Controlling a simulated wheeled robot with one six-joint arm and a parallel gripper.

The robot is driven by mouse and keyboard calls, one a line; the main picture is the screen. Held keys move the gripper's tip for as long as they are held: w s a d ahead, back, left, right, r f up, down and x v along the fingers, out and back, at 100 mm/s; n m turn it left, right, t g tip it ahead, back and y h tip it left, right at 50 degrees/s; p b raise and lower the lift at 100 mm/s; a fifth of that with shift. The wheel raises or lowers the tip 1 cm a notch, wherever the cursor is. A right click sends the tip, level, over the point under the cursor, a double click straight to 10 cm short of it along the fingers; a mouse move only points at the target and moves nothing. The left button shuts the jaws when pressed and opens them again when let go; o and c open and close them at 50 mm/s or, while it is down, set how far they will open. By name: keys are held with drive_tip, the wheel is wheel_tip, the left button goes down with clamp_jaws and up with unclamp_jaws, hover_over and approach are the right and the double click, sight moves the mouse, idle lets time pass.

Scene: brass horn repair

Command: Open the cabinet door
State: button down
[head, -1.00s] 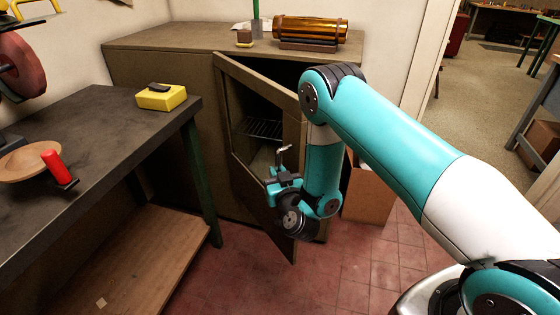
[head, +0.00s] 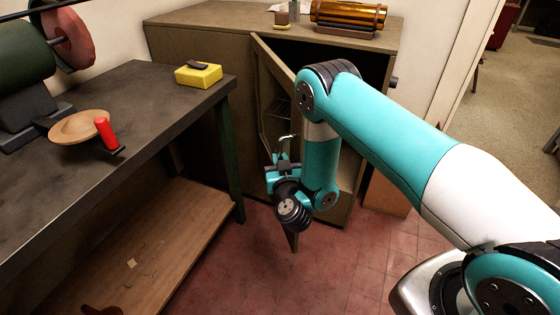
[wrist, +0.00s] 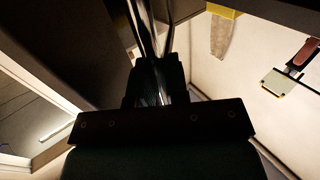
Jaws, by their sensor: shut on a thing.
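The brown cabinet (head: 205,75) stands at the back against the wall. Its framed door (head: 272,56) is hinged on the left and stands open, swung out toward me, with a dark gap to its right. My gripper (head: 285,150) is near the free edge of the door, low in front of it, and is shut on what looks like the door's handle. My arm hides much of the door's free edge and the grip itself. In the wrist view my gripper (wrist: 148,55) points up the picture, its fingertips dark and hard to make out.
A dark workbench (head: 150,100) with a yellow box (head: 198,75) and a wooden dish (head: 78,127) stands at the left, close to the door. A brass cylinder (head: 348,14) lies on the cabinet. A cardboard box (head: 388,195) is right of it. Red tiled floor (head: 330,265) is clear in front.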

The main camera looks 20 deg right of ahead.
drive_tip(key=c, duration=1.1)
unclamp_jaws()
drive_tip(key=shift+s+f, duration=0.2)
drive_tip(key=shift+s, duration=0.05)
drive_tip(key=shift+c, duration=0.2)
drive_tip(key=shift+w+r, duration=0.1)
drive_tip(key=s+a+b, duration=0.1)
drive_tip(key=s+b, duration=0.6)
drive_tip(key=b, duration=1.2)
drive_tip(key=shift+s+a+b, duration=0.15)
drive_tip(key=shift+s+b, duration=0.1)
drive_tip(key=shift+b, duration=0.1)
